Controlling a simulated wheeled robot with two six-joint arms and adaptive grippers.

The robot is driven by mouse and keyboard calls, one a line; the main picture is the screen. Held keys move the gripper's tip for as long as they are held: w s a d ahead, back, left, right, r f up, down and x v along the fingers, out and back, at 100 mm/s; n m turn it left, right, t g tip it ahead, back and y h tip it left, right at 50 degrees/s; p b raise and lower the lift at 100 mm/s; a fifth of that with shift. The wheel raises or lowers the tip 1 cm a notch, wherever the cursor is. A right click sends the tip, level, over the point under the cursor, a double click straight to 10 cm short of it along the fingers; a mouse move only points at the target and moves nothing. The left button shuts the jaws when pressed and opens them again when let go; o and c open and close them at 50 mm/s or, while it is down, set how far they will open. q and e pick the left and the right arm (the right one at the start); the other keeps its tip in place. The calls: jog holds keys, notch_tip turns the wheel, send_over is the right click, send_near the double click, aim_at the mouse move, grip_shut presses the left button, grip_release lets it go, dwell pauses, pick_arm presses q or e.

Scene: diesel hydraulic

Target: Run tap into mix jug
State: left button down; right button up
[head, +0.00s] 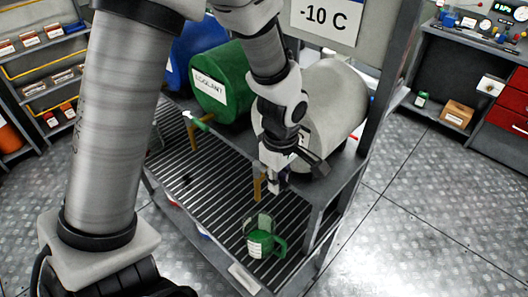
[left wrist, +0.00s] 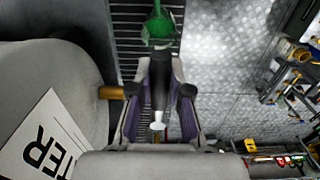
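The green mix jug (head: 262,243) stands on the slatted drip grate (head: 222,190), below the front of the grey barrel (head: 335,100). The jug also shows at the top of the left wrist view (left wrist: 158,28). A brass tap (head: 257,183) sticks out from the barrel; its stem is beside my fingers in the left wrist view (left wrist: 110,92). My left gripper (head: 275,186) is at this tap, above the jug. In the left wrist view its fingers stand apart on either side of a dark lever (left wrist: 159,85) with a pale end. Whether they touch it is unclear.
A green coolant barrel (head: 220,85) with its own tap (head: 195,128) lies to the left, with a blue barrel (head: 200,45) behind it. A rack post (head: 385,75) stands right of the grey barrel. The metal floor (head: 410,210) on the right is clear.

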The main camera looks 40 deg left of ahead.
pick_arm(q)
jog(key=shift+w+f, duration=0.1)
jog(key=shift+s+a+m, duration=0.4)
jog(key=shift+s+m, duration=0.35)
jog(key=shift+m, duration=0.75)
jog(key=shift+s+a+m, duration=0.35)
jog(key=shift+s+m, duration=0.45)
jog(key=shift+m, duration=0.7)
jog(key=shift+s+a+m, duration=0.4)
jog(key=shift+s+m, duration=0.35)
jog(key=shift+m, duration=0.75)
dwell(3.4)
